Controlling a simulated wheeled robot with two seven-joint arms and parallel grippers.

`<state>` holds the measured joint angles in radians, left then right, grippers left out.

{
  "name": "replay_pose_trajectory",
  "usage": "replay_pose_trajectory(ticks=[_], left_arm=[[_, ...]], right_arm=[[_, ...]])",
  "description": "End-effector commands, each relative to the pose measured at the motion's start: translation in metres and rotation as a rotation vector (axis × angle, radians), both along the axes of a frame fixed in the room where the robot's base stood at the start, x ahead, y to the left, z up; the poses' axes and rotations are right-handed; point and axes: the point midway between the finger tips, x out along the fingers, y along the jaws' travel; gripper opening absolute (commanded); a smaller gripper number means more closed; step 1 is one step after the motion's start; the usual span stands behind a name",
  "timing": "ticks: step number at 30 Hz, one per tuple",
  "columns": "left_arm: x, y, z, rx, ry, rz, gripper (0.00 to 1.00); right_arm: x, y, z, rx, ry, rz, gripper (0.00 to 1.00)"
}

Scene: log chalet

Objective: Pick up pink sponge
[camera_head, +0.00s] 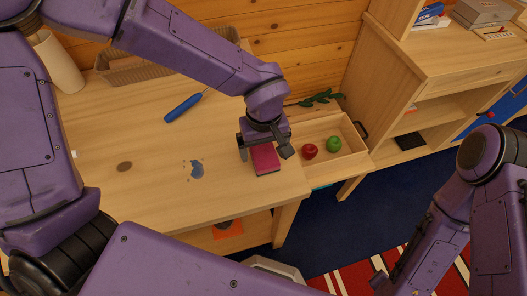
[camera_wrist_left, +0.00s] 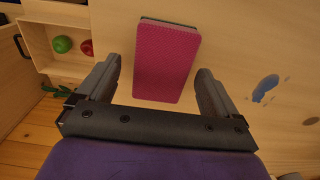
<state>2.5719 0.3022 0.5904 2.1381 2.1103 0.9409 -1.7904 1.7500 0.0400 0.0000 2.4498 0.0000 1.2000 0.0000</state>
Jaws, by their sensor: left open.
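The pink sponge (camera_head: 265,159) lies flat on the wooden table, near its right end. My left gripper (camera_head: 265,150) is above it, pointing down, and hides part of the sponge in the head view. In the left wrist view the sponge (camera_wrist_left: 167,60) shows as a pink block with a dark underside edge, lying between and beyond the two fingers of the left gripper (camera_wrist_left: 158,85). The fingers are open, with a gap on each side of the sponge. In the head view my right arm is at the lower right; its gripper (camera_head: 380,282) is only partly visible and its jaws are unclear.
A wooden tray (camera_head: 352,153) holding a red apple (camera_head: 310,151) and a green apple (camera_head: 335,144) is right of the sponge. A blue-handled screwdriver (camera_head: 184,108), a blue stain (camera_head: 196,170) and a woven basket (camera_head: 135,70) are on the table (camera_head: 110,185). A shelf unit (camera_head: 400,90) stands at the right.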

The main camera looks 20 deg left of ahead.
Motion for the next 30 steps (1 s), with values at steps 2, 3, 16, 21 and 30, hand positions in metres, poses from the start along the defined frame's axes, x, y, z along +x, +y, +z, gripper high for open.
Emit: replay_pose_trajectory(ticks=[2,3,16,21,30], left_arm=[[-0.001,-0.001,-0.011,0.001,0.002,-0.002,0.94],[-0.001,-0.001,-0.014,0.002,0.001,-0.002,0.94],[0.0,-0.002,-0.015,-0.001,-0.001,-0.004,0.39],[0.0,-0.002,-0.015,-0.001,-0.001,-0.004,0.34],[0.001,-0.002,0.008,-0.007,-0.002,-0.002,0.34]], right_arm=[[0.0,0.0,-0.001,0.0,0.0,0.0,0.59],[0.0,0.0,-0.001,0.0,0.0,0.0,0.59],[0.0,0.0,-0.001,0.0,0.0,0.0,0.59],[0.0,0.0,-0.001,0.0,0.0,0.0,0.59],[0.0,0.0,-0.002,0.0,0.0,0.0,0.59]])
